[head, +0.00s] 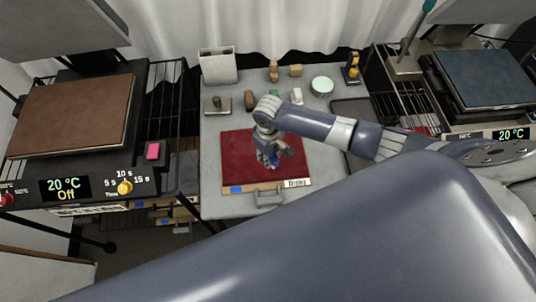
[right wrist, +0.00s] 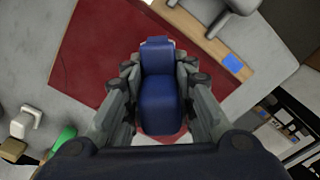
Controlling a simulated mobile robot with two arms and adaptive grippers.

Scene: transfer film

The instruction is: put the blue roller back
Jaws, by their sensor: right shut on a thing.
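My right gripper (head: 272,160) is over the red mat (head: 236,150) on the grey bench. It is shut on the blue roller, which fills the space between the fingers (right wrist: 160,85) in the right wrist view. The blue roller (right wrist: 160,60) has a rounded blue body there; in the head view only a small blue patch shows among the fingers. A small pale patch shows below it in the wrist view. I cannot tell whether the roller touches the mat. My left gripper is not in view.
Behind the mat stand a white bin (head: 218,68), a round pale green tin (head: 321,85), a red-brown block (head: 250,99) and small wooden pieces. Heat presses (head: 70,115) and (head: 485,78) flank the bench. A wooden strip (head: 268,187) with blue tape edges the mat's front.

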